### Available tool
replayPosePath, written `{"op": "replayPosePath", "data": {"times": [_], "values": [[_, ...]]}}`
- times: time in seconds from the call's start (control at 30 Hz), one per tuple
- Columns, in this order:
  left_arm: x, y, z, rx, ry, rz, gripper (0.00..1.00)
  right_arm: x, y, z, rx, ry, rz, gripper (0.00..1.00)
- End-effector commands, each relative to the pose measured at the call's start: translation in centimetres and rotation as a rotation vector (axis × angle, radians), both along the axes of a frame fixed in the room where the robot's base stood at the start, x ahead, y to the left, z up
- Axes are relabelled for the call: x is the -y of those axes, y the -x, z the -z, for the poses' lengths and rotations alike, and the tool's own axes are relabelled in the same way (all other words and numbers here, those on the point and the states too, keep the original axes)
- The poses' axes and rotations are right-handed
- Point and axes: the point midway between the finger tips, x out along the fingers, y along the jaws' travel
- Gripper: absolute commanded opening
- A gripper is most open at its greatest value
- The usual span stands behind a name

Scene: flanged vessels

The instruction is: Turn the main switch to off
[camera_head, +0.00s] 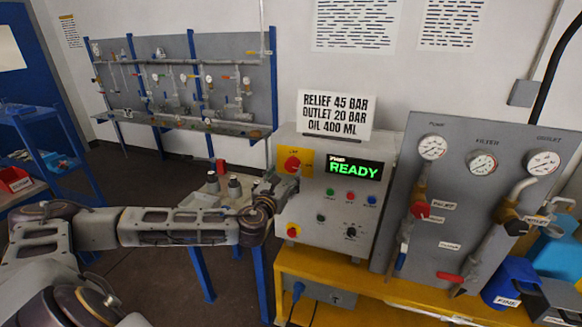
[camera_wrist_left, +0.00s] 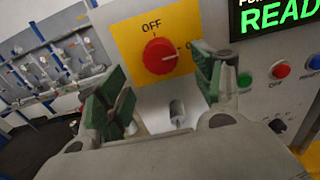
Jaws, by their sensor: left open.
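The main switch is a red round knob (camera_wrist_left: 159,56) on a yellow plate (camera_wrist_left: 126,38) at the upper left of the grey control box. The word OFF is printed above the knob; a small mark shows at its right side, and I cannot tell the exact pointer angle. In the head view the knob (camera_head: 292,164) shows just above my left gripper (camera_head: 284,181). In the wrist view the left gripper's green-padded fingers (camera_wrist_left: 161,87) are spread apart on either side of the knob's lower area, with nothing between them. Contact with the knob is not evident. My right gripper is not in view.
A grey gauge panel (camera_head: 460,190) with valves stands to the right. A sign (camera_head: 336,114) stands on the box. A blue-legged bench is behind my arm.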

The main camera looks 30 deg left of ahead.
Motion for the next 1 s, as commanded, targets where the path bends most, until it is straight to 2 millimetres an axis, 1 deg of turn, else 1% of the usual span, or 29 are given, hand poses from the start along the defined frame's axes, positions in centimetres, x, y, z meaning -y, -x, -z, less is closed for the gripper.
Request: {"op": "replayPosePath", "data": {"times": [0.6, 0.8, 1.0], "values": [[-1.3, -5.3, -0.1, 0.0, 0.001, -0.001, 0.67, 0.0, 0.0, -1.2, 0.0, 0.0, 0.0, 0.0], [-1.5, -6.2, 0.0, 0.0, 0.001, 0.0, 0.67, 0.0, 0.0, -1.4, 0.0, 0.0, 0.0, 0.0], [-1.5, -6.5, 0.0, -0.001, 0.0, 0.0, 0.67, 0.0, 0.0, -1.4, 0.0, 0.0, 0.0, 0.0]]}}
